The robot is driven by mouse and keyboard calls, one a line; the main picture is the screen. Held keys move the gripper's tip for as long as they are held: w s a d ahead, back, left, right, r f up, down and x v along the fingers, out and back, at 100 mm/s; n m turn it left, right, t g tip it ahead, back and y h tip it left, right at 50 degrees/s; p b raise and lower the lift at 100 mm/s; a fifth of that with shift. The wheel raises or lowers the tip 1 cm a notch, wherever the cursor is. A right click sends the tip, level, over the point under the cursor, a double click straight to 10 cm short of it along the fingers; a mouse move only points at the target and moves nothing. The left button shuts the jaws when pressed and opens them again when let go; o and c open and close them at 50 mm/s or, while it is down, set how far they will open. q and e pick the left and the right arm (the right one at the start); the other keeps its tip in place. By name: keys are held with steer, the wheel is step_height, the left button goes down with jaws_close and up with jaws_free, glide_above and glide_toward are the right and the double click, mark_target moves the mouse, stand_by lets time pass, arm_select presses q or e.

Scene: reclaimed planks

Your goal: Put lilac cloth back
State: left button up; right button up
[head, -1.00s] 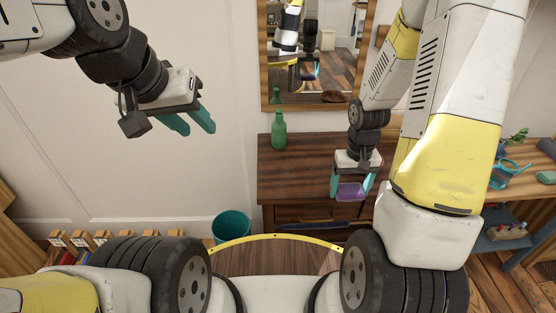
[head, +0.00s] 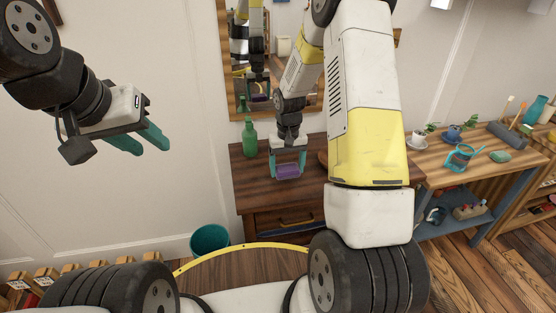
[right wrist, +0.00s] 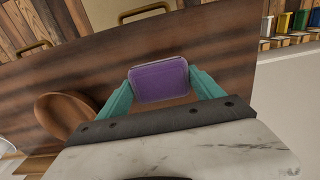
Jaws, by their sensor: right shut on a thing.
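The lilac cloth (head: 288,171) is a small folded purple pad with rounded corners. My right gripper (head: 288,165) is shut on it, with one teal finger at each side. In the head view they are over the brown dresser top (head: 258,185); the height above the wood is hard to tell. The right wrist view also shows the cloth (right wrist: 160,80) between the fingertips, with the dresser beyond it. My left gripper (head: 146,142) is in the air at the left, its two teal fingers apart and empty.
A green bottle (head: 249,138) stands at the back left of the dresser. A wooden bowl (right wrist: 62,115) is beside the right gripper. A mirror (head: 228,75) hangs behind. A teal bin (head: 209,241) is on the floor. A cluttered wooden table (head: 435,178) is at the right.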

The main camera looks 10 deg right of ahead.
steer(key=shift+w+f, duration=0.2)
steer(key=shift+f, duration=1.6)
steer(key=o, duration=1.3)
steer(key=shift+f, duration=0.1)
step_height(320, 180, up, 12)
steer(key=shift+f, duration=0.1)
step_height(320, 180, up, 10)
steer(key=t, duration=0.2)
glide_above(286, 175)
steer(key=s+r+t, duration=0.1)
steer(key=s+r, duration=0.3)
steer(key=s, duration=0.3)
steer(key=s+a+r+t+y, duration=0.1)
steer(key=s+r, duration=0.3)
steer(key=s, duration=0.3)
steer(key=s+r+t+y, duration=0.1)
steer(key=s+r+t, duration=0.1)
steer(key=s+r, duration=0.2)
steer(key=shift+s+a+r, duration=0.15)
steer(key=shift+s, duration=1.35)
